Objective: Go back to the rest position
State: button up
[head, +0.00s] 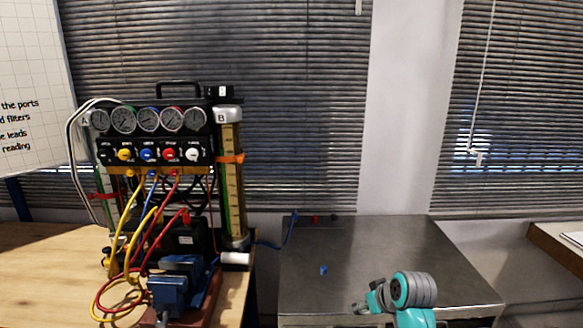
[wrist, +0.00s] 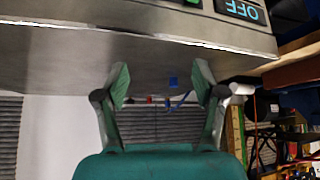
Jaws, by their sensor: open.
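My gripper (wrist: 161,84) shows in the wrist view with its two teal fingers spread apart and nothing between them. In that view the metal-topped table lies beyond the fingertips, and a small blue piece (wrist: 173,82) appears between them in the distance. In the head view my teal arm reaches up from the bottom edge in front of the metal table (head: 385,250). The gauge rig (head: 155,152), with several dials and coloured knobs, stands at the left, apart from my arm.
A small blue piece (head: 323,270) lies on the metal table. A red piece (head: 315,219) and a blue lead (head: 290,232) are near its back edge. A blue vise (head: 170,290) and looped leads occupy the wooden bench (head: 30,265). An "OFF" panel (wrist: 240,10) shows in the wrist view.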

jog(key=s+a+f+m+t+h, duration=0.1)
jog(key=s+f+m+t, duration=0.15)
jog(key=s+f, duration=1.6)
jog(key=s+t+h, duration=0.1)
jog(key=s+t, duration=0.1)
jog(key=s, duration=1.5)
jog(key=s+r+t, duration=0.1)
jog(key=s+r, duration=0.7)
jog(key=s, duration=0.3)
jog(key=s+r+m+t, duration=0.1)
jog(key=s+r+t, duration=0.1)
jog(key=s+r, duration=0.6)
jog(key=s, duration=0.3)
jog(key=shift+s+a, duration=0.2)
jog(key=shift+a, duration=0.2)
